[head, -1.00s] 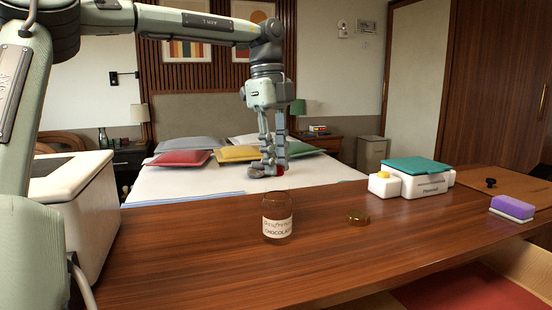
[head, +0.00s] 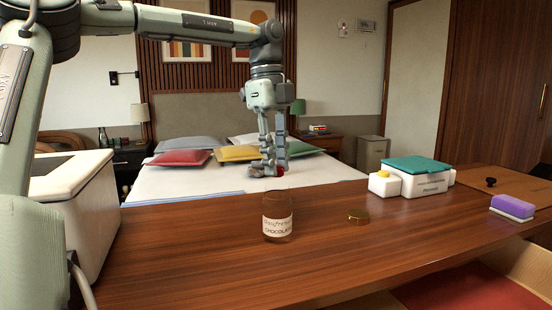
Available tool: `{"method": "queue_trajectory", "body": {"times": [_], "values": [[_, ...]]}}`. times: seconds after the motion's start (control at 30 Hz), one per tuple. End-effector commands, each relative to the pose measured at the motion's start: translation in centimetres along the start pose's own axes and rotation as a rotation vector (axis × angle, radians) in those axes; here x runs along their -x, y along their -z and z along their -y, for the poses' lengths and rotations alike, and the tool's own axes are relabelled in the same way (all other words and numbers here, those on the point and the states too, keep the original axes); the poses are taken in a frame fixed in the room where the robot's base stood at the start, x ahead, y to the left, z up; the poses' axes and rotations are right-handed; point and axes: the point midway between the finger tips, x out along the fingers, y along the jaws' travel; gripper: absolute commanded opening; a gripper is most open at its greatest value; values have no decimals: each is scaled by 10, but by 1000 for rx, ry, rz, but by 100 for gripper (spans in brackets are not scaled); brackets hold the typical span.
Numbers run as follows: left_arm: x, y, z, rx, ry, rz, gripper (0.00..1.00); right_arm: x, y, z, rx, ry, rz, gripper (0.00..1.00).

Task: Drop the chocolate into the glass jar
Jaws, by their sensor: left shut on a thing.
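The glass jar (head: 278,217) stands upright on the wooden counter, with a white label reading chocolate; its mouth is uncovered. My left gripper (head: 268,172) points down above and behind the jar in the picture, clear of it. It is shut on a small red thing, which I take for the chocolate (head: 281,171); the fingers hide most of it. My right gripper does not show.
A white box with a teal lid (head: 416,166) stands at the counter's back right. A purple and white sponge (head: 512,207) lies at the right. A white appliance (head: 75,200) stands at the left. An open drawer (head: 470,287) shows at lower right. The counter's front middle is clear.

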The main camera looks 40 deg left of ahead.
Motion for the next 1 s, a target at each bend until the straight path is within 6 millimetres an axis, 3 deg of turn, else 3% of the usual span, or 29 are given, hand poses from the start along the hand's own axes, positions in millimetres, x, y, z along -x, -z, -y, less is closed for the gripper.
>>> {"method": "queue_trajectory", "body": {"times": [0.37,0.4,0.6,1.0], "values": [[0,0,0,0,0,0,10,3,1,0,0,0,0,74],[0,0,0,0,0,0,24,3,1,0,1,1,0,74],[0,0,0,0,0,0,46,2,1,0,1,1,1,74],[10,0,1,1,2,1,46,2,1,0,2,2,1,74]]}}
